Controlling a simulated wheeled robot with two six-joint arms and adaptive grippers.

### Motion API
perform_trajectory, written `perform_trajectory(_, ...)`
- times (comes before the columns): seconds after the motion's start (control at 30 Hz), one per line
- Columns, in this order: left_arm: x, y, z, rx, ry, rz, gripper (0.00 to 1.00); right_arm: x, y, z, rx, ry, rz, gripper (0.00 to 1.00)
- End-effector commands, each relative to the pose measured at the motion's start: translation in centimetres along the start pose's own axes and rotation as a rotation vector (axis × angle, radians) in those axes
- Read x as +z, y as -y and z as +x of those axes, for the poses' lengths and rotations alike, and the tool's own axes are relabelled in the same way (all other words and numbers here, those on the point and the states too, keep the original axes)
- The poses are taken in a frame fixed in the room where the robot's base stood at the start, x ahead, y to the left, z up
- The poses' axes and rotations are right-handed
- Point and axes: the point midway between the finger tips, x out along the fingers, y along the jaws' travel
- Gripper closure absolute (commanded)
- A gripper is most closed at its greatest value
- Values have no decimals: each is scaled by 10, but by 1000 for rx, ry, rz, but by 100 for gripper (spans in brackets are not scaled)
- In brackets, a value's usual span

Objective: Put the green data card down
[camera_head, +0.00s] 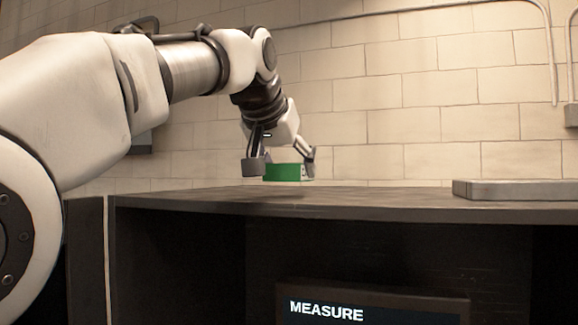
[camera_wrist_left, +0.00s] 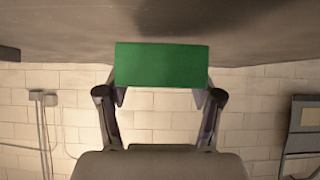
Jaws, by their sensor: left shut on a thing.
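The green data card (camera_head: 283,172) is held between the fingers of my left gripper (camera_head: 281,168), a little above the dark bench top (camera_head: 350,200). In the left wrist view the card (camera_wrist_left: 161,65) shows as a flat green rectangle across the fingertips of my left gripper (camera_wrist_left: 160,97). The fingers are shut on it from both sides. A shadow lies on the bench top below the card. My right gripper is not in view.
A flat grey slab (camera_head: 515,190) lies on the bench top at the right. A screen reading MEASURE (camera_head: 372,306) is below the bench top's front edge. The bench top between gripper and slab is clear. A pale block wall stands behind.

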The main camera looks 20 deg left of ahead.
Motion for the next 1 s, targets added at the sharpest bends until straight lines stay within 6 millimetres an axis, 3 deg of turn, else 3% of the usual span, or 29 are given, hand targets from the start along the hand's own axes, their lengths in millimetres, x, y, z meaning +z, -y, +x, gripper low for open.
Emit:
perform_trajectory(0.13,21,1,14,-1,0,0,77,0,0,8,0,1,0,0)
perform_trajectory(0.47,25,1,18,-1,-1,1,77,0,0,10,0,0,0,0)
perform_trajectory(0.5,24,1,17,-1,-1,1,24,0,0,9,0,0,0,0)
perform_trajectory(0.53,24,1,16,-1,0,1,13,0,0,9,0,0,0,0)
perform_trajectory(0.57,24,1,16,-1,0,1,9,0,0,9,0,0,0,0)
perform_trajectory(0.93,21,1,14,0,-1,1,9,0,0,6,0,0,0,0)
perform_trajectory(1.0,24,1,12,0,-4,1,9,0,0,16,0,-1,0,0)
